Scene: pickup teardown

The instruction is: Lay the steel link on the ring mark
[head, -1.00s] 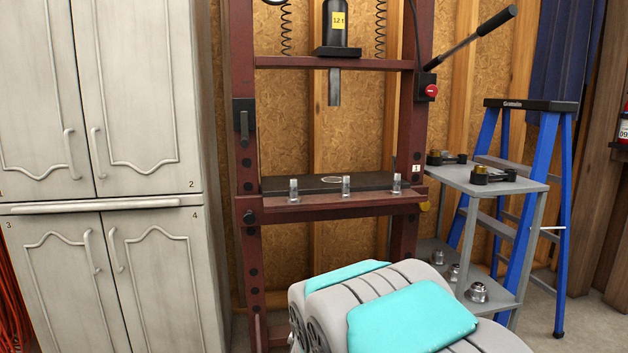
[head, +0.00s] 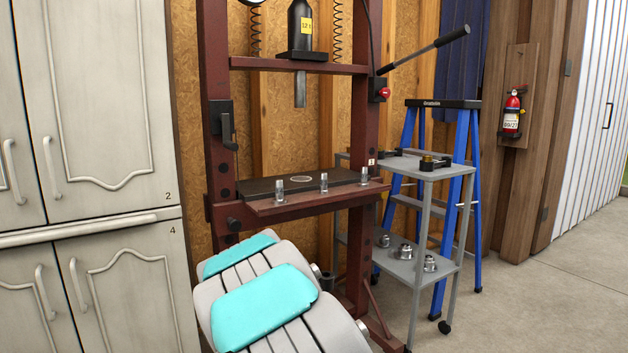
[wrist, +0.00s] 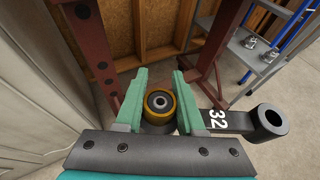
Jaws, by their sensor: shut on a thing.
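My gripper (wrist: 159,92) is shut on the steel link (wrist: 240,122), a dark bar marked 32. Its gold-rimmed round end lies between the teal fingers in the wrist view, and its open eye end sticks out to the right. The link is held in the air above the floor. The ring mark (head: 300,179) is a pale ring on the dark bed plate (head: 262,187) of the red press in the head view. Nothing lies on it. My arm hides most of my gripper in the head view.
The press ram (head: 299,90) hangs above the bed. A grey cart (head: 410,166) with dark links on top stands right, by a blue ladder (head: 464,200). White cabinets (head: 90,120) stand left.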

